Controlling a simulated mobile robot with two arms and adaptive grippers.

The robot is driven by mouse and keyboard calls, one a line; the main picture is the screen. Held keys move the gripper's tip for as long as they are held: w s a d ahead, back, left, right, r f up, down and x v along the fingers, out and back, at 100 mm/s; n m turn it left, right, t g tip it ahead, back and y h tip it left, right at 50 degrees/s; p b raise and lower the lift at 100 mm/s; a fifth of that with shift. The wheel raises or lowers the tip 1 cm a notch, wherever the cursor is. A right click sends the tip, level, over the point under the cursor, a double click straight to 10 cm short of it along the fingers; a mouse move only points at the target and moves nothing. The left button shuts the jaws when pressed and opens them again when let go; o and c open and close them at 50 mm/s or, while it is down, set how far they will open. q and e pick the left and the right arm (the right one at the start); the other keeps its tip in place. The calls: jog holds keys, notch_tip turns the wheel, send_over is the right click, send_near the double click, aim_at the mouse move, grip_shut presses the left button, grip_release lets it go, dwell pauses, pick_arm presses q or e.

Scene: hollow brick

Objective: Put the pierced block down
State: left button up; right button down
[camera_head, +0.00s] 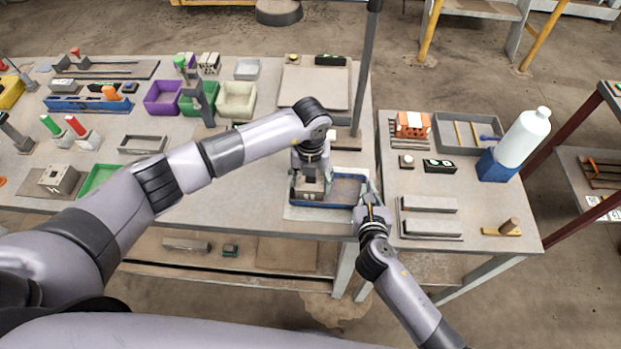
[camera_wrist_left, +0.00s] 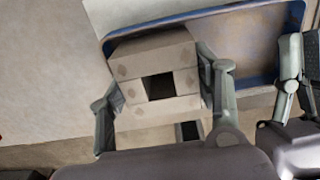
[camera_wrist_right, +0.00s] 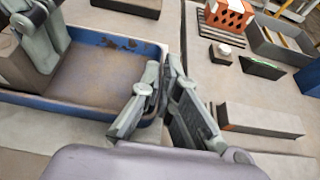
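The pierced block (camera_wrist_left: 155,75) is pale grey with a square dark hole. My left gripper (camera_head: 311,184) is shut on it, with a finger on either side in the left wrist view. The block (camera_head: 309,190) is at the left end of the blue-rimmed tray (camera_head: 335,206); I cannot tell whether it touches the tray floor. My right gripper (camera_head: 368,194) is at the tray's right end. In the right wrist view its fingers (camera_wrist_right: 164,70) are close together at the tray's right wall and look shut on it; they hide part of that wall.
Another grey block with a hole (camera_head: 60,179) stands at the far left. Green (camera_head: 196,101) and cream (camera_head: 237,101) bins stand behind my left arm. A dark post (camera_head: 367,60) rises behind the tray. Grey bars (camera_head: 431,228) lie on the right table.

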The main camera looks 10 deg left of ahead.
pick_arm(q)
jog(key=o, duration=0.4)
notch_tip(320, 180, up, 12)
jog(key=shift+r, duration=0.15)
dwell(0.5)
pick_arm(e)
jog(key=c, duration=1.7)
grip_release()
